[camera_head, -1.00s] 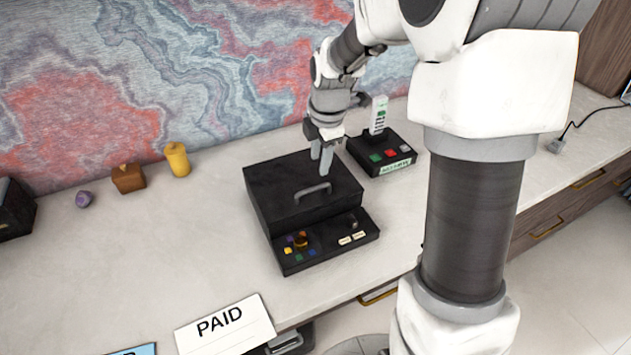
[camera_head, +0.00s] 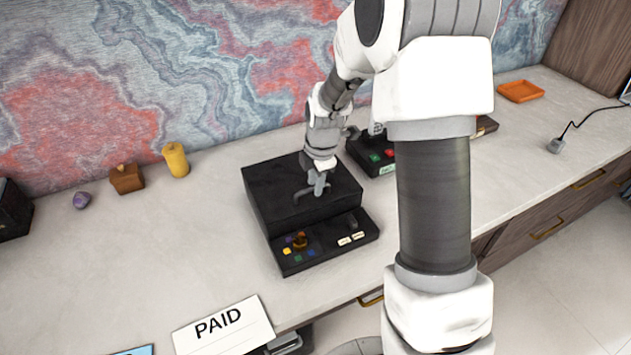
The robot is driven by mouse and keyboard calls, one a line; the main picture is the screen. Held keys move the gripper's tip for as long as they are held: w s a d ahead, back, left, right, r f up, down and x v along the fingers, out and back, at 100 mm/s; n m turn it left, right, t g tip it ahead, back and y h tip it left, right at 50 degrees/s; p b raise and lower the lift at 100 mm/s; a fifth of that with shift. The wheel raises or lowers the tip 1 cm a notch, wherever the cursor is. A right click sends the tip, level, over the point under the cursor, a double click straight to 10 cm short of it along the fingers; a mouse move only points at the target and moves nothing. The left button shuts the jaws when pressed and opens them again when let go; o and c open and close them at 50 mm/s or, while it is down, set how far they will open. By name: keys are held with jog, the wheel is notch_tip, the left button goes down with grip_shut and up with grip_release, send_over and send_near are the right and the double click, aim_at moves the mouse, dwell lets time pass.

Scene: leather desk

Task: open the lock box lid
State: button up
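The black lock box (camera_head: 272,190) stands on the desk with its lid flat and closed. A grey bar handle (camera_head: 301,193) sits on the lid near its front edge. A lower front panel (camera_head: 300,255) carries small coloured buttons, a brass knob and two white labels. My gripper (camera_head: 319,186) points down at the right part of the handle, with its fingers at the handle's height. The fingers look close together and overlap the handle. Whether they grip it or only stand beside it is too small to tell.
A black device with red and green buttons (camera_head: 375,156) stands right behind the box, partly hidden by my arm. A yellow cylinder (camera_head: 176,160), a brown block (camera_head: 127,179) and a purple stone (camera_head: 81,200) are at left. A PAID card (camera_head: 222,330) lies in front. An orange tray (camera_head: 520,91) is far right.

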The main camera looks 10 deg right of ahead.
grip_shut()
dwell(1.1)
